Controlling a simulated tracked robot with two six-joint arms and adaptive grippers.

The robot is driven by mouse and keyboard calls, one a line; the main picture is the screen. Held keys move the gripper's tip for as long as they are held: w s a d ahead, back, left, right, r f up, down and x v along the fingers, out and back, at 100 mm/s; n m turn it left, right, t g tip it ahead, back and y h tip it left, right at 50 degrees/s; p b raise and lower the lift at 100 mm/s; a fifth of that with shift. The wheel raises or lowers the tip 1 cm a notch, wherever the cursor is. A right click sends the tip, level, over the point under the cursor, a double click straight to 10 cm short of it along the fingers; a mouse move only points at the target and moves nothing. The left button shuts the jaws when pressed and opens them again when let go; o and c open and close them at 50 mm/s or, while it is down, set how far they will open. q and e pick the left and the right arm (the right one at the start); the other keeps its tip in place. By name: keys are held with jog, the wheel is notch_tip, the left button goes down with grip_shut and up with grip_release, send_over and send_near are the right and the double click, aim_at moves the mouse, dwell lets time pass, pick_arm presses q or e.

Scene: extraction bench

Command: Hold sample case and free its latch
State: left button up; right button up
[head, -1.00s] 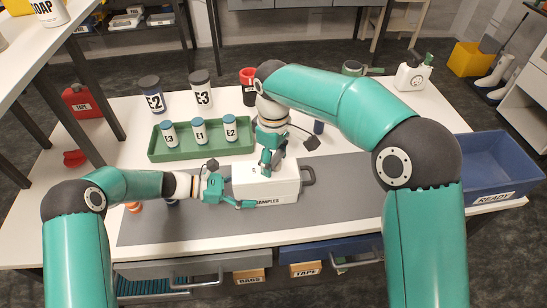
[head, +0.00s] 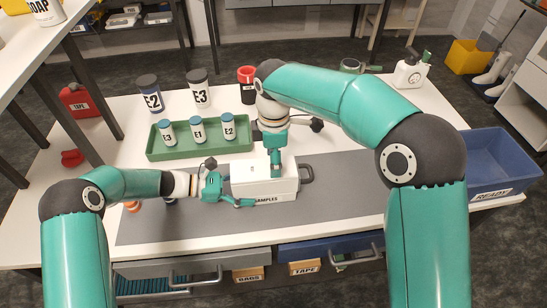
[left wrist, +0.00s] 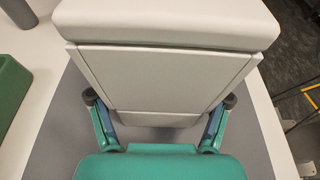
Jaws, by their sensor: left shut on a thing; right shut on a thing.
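The white sample case (head: 264,186), marked SAMPLES, stands on the grey mat with its lid down and a dark handle at its right end. My left gripper (head: 243,194) is shut on the case's left end; in the left wrist view its fingers (left wrist: 160,112) sit on both sides of the case body (left wrist: 160,78), below the lid rim (left wrist: 165,22). My right gripper (head: 276,172) points down onto the lid and is shut on the latch there. The latch itself is hidden by the fingers.
A green tray (head: 180,152) with several blue-capped bottles stands just behind the case. A blue READY bin (head: 497,165) is at the right. The mat (head: 345,190) right of the case is clear.

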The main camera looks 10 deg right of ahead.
pick_arm(q)
jog(key=shift+d+f, duration=0.1)
jog(key=shift+d, duration=0.05)
pick_arm(e)
jog(key=shift+s+a+f, duration=0.15)
jog(key=shift+a, duration=0.05)
jog(key=o, duration=1.2)
jog(key=shift+c, duration=0.2)
jog(key=shift+d, duration=0.1)
jog(key=shift+r, duration=0.4)
notch_tip(320, 180, up, 11)
jog(key=shift+r, duration=0.1)
pick_arm(q)
jog(key=o, duration=1)
